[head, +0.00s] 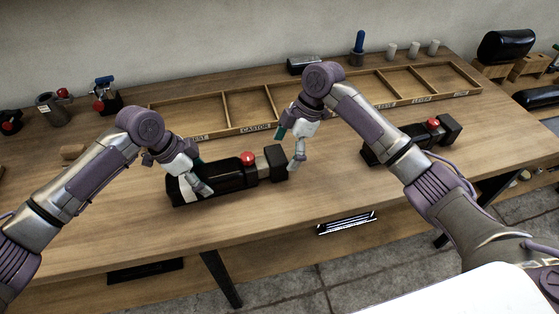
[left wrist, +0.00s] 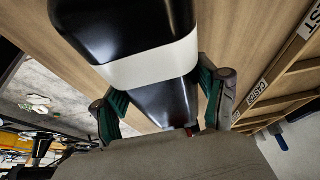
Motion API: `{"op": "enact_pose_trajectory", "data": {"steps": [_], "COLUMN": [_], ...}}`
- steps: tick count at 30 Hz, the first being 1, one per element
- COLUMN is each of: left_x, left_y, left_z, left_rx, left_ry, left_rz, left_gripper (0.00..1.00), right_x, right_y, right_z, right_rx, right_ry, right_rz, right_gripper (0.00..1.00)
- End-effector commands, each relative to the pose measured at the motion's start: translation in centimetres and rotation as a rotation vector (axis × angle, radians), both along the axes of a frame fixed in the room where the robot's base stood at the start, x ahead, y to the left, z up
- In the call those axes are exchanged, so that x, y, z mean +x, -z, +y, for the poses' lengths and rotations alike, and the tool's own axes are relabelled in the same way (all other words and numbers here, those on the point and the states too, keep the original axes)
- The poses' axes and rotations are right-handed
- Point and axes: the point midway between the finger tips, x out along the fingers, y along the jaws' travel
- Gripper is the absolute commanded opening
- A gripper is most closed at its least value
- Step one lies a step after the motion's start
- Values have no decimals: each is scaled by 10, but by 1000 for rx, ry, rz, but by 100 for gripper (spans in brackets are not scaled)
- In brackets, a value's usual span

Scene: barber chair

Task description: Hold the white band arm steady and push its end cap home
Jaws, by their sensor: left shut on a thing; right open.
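The white band arm (head: 226,178), a long black padded piece, lies on the bench. Its white band (left wrist: 155,64) shows clearly in the left wrist view. My left gripper (head: 202,178) is shut across the arm near its left end; in the left wrist view its fingers stand on both sides of the black body. A red knob (head: 248,159) sits on top toward the right. The black end cap (head: 275,163) is at the arm's right end, beyond a greyish section. My right gripper (head: 293,160) is open just right of the cap; whether it touches the cap is unclear.
A second black arm (head: 408,145) with a red knob lies at the right of the bench. A labelled wooden divided tray (head: 205,113) runs along the back. A blue-handled tool (head: 359,42) and white cups (head: 413,49) stand behind it. The bench front is clear.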

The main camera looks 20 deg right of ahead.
Motion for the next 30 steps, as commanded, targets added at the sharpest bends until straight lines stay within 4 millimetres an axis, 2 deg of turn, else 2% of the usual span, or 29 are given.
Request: {"op": "enact_pose_trajectory", "data": {"steps": [3,7,19,30], "left_x": [1,1,1,1], "left_y": [-2,-2,-2,-2], "left_z": [-1,0,0,0], "left_rx": [-2,-2,-2,-2], "left_ry": [0,0,-1,0], "left_rz": [-2,-2,-3,-3], "left_gripper": [5,5,5,5], "right_x": [-1,-1,-1,-1], "right_y": [19,31,38,38], "right_z": [8,13,16,15], "right_rx": [0,1,-1,0], "right_ry": [1,1,1,2], "right_rz": [1,0,-2,-1], "right_gripper": [100,100,100,38]}}
